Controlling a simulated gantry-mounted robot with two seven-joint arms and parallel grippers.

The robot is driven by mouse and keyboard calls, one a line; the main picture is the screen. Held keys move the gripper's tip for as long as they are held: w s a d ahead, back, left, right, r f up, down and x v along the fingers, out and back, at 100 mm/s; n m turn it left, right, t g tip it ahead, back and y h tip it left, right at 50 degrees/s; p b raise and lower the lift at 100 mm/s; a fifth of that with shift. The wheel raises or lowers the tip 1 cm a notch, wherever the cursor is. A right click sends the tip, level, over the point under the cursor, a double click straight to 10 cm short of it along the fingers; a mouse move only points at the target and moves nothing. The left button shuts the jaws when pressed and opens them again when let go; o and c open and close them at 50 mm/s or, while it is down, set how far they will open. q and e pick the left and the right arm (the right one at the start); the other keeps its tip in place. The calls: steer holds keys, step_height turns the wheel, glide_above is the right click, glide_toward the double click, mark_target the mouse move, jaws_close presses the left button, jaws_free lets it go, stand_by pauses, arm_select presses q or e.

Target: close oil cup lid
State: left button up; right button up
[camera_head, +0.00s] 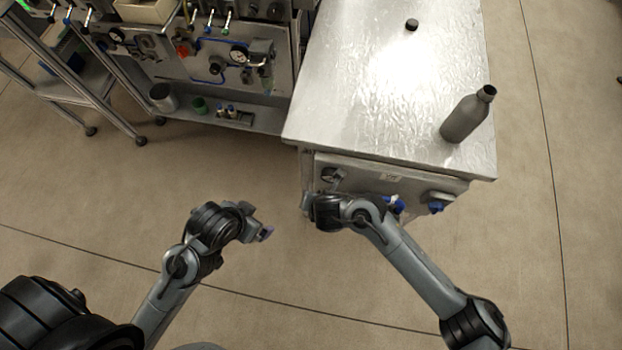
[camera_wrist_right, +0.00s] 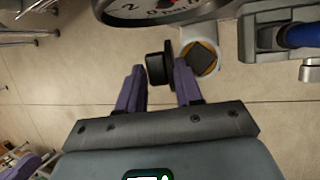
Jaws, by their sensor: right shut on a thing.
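In the right wrist view the oil cup (camera_wrist_right: 213,57) is a light round fitting with an amber ring and a dark square in its mouth. Its black lid (camera_wrist_right: 156,69) stands open, tilted to the left beside the mouth. My right gripper (camera_wrist_right: 161,84) has its two purple fingers on either side of the lid and is shut on it. In the head view my right gripper (camera_head: 307,203) is at the front left of the bench, where my arm hides the cup. My left gripper (camera_head: 266,233) hangs empty over the floor; its finger opening is unclear.
A round gauge (camera_wrist_right: 165,12) is close above the lid, and a metal fitting with a blue handle (camera_wrist_right: 300,35) lies to the right. The metal bench (camera_head: 370,90) carries a grey bottle (camera_head: 464,118) and a small black cap (camera_head: 412,25). A panel rack (camera_head: 215,65) stands at left.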

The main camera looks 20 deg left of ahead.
steer(key=d+y+b, duration=0.2)
steer(key=b, duration=0.1)
steer(key=shift+w+f+m+y, duration=0.2)
steer(key=shift+f+m+y, duration=0.1)
steer(key=shift+y, duration=0.1)
steer(key=shift+d+y+b, duration=0.2)
steer(key=shift+y+b, duration=0.1)
steer(key=shift+y, duration=0.1)
steer(key=shift+r+g, duration=0.1)
steer(key=shift+g, duration=0.2)
steer(key=o, duration=0.9)
